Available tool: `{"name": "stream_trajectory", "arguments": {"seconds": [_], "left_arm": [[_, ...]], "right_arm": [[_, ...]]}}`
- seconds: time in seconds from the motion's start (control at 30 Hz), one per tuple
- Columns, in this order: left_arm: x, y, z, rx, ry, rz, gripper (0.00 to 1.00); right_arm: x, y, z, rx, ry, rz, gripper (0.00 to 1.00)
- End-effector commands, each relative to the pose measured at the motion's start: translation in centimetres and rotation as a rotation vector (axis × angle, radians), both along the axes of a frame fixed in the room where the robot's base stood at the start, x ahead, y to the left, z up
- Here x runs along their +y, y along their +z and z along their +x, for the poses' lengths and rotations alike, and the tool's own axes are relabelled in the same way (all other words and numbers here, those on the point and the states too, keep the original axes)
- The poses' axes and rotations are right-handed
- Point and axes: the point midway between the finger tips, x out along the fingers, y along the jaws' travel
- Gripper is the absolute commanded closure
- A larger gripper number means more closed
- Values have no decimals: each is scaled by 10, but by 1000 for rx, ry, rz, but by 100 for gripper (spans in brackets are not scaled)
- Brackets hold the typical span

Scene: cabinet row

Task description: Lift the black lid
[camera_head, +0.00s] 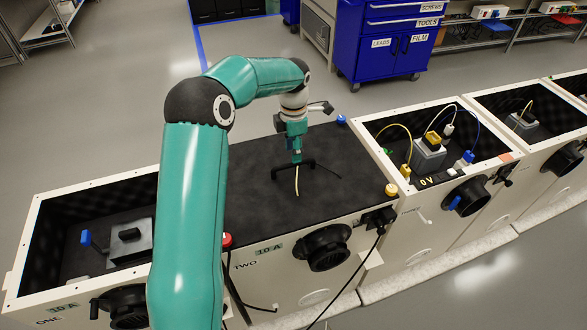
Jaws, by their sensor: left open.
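The black lid (255,205) lies flat on the cabinet marked TWO and covers its top. A black bar handle (279,173) stands up near the middle of the lid. My left gripper (296,160) points down at the handle, with its tips at about the handle's height in the picture. Its jaws are open; I cannot tell whether they straddle the bar or touch it. A thin pale yellow strip shows just below the tips, on or over the lid. My left arm hides the lid's left edge. My right gripper is out of view.
An open cabinet marked ONE (17,270) stands left, another open cabinet (456,111) with cables and blocks right. Red (227,240), yellow (391,190) and blue (341,120) knobs sit at the lid's corners. A blue tool cart (350,50) stands behind on open floor.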

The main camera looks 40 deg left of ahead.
Motion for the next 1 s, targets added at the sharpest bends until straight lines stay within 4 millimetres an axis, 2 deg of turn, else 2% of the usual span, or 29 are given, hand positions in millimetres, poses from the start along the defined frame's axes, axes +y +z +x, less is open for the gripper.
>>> {"name": "stream_trajectory", "arguments": {"seconds": [0.03, 0.1, 0.3, 0.73, 1.0], "left_arm": [[0, -14, 0, 1, -1, 0, 58], [-1, -24, 1, 0, -2, 0, 58], [-1, -43, 2, 0, -3, 1, 58], [-2, -47, 2, 0, -4, 1, 58], [-2, -47, 2, 0, -4, 1, 81]], "right_arm": [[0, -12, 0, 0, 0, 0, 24], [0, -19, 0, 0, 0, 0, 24], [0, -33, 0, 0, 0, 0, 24], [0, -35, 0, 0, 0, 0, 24], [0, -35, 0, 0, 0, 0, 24]]}}
